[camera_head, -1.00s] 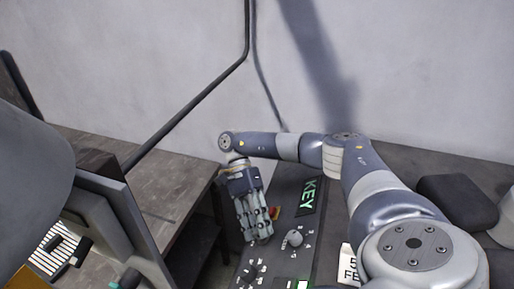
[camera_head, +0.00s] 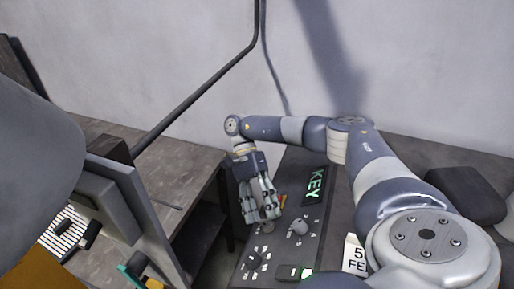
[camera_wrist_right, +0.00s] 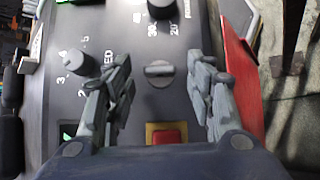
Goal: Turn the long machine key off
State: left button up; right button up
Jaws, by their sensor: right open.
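The machine's control panel (camera_head: 325,215) carries a lit green KEY display (camera_head: 316,185). In the right wrist view, a small grey round switch with a raised bar (camera_wrist_right: 158,73), apparently the key, sits on the panel (camera_wrist_right: 125,105). Its bar lies nearly crosswise in the picture. My right gripper (camera_head: 262,220) is open above the panel; in its wrist view its fingers (camera_wrist_right: 160,92) stand either side of the switch, apart from it. In the head view the switch is small beside the fingertips. I cannot make out my left gripper.
A red button on a yellow base (camera_wrist_right: 166,133) lies close to the switch. Numbered dials (camera_wrist_right: 85,62) and (camera_wrist_right: 162,8) are nearby; one also shows in the head view (camera_head: 300,228). A workbench (camera_head: 180,165) stands left, and a black object (camera_head: 462,195) lies right.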

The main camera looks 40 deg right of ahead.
jog(key=v, duration=0.6)
dwell(0.3)
dwell(0.4)
jog(key=shift+w, duration=0.1)
